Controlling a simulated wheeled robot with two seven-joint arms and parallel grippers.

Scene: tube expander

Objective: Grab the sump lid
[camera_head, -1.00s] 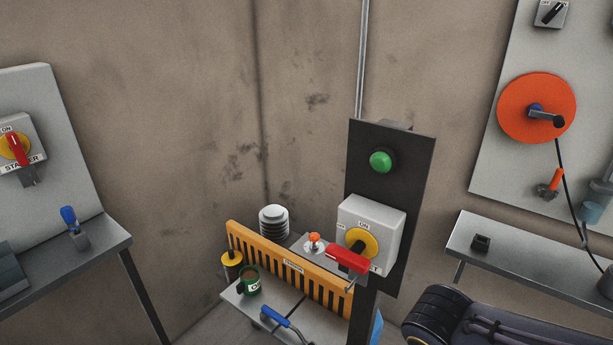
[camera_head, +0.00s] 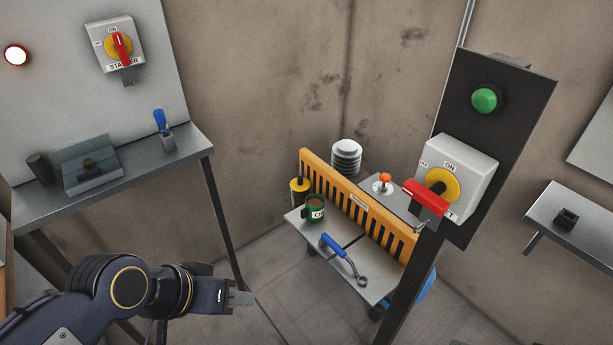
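No part is labelled as the sump lid. My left gripper (camera_head: 246,298) is at the lower left, in front of and below that table, to the right of the box. It points right and its fingertips touch nothing that I can see. The small, edge-on fingers do not show whether they are open or shut. My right gripper is out of view.
The left table (camera_head: 190,143) also carries a dark cylinder (camera_head: 40,168) and a blue-handled lever (camera_head: 161,124). A bench (camera_head: 297,217) with a green mug (camera_head: 315,207) and a blue-handled tool (camera_head: 335,246) stands centre right. A black post panel (camera_head: 520,108) rises at right.

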